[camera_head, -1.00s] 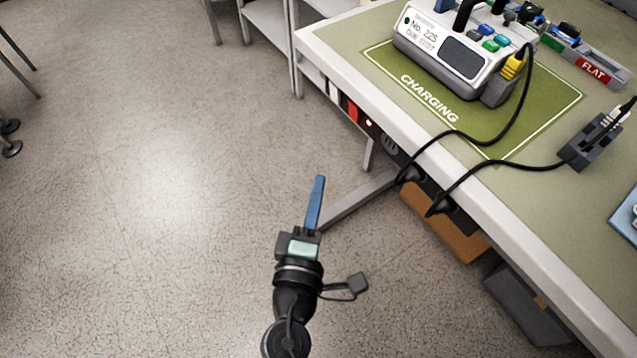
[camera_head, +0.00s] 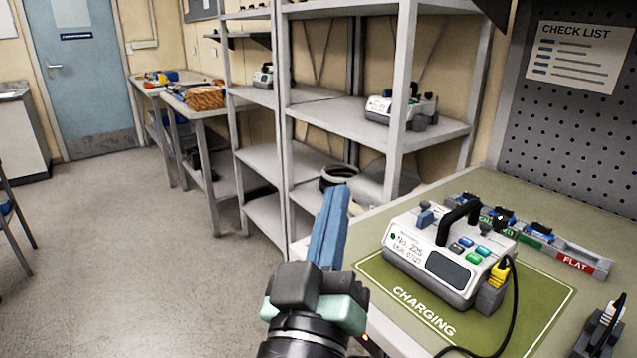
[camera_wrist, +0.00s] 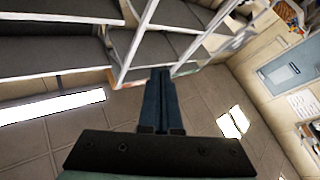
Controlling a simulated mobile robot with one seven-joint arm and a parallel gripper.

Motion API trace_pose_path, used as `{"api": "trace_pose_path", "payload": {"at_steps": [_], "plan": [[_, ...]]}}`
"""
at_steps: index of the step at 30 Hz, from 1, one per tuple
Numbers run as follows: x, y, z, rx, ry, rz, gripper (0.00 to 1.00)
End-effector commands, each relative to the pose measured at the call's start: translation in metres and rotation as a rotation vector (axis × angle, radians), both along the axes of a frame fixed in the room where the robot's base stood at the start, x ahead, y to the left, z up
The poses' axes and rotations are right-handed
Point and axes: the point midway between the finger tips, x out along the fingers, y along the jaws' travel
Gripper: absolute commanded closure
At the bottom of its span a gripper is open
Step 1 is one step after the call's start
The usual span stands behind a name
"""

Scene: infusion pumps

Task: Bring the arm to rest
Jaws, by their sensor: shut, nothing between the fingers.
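My gripper (camera_head: 330,222) has blue fingers that are shut with nothing between them. In the head view it points up and away, left of the white pump and in front of the shelves. It also shows in the wrist view (camera_wrist: 161,98), fingers together, pointing toward the shelving and ceiling. It touches nothing that I can see. The white pump (camera_head: 408,262), labelled No. 225, stands on the green CHARGING mat (camera_head: 380,272) with a yellow plug in its right side.
Grey shelves (camera_head: 345,118) stand behind, with another pump (camera_head: 388,108) on one shelf. A tray marked FLAT (camera_head: 575,262) and a black cable lie on the bench at right. Open floor (camera_head: 130,240) lies at left, with a blue door (camera_head: 80,70) beyond.

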Motion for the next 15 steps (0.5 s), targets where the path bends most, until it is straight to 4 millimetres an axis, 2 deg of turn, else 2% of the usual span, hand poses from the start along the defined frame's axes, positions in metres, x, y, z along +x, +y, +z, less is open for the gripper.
{"api": "trace_pose_path", "payload": {"at_steps": [1,3,6,12,15], "plan": [[-0.009,-0.002,0.041,0.072,-0.088,0.048,1.0],[-0.024,-0.001,0.084,0.154,-0.182,0.127,1.0],[-0.049,0.003,0.137,0.235,-0.303,0.243,1.0],[-0.105,0.016,0.221,0.309,-0.479,0.457,1.0],[-0.1,0.016,0.246,0.309,-0.463,0.447,1.0]]}}
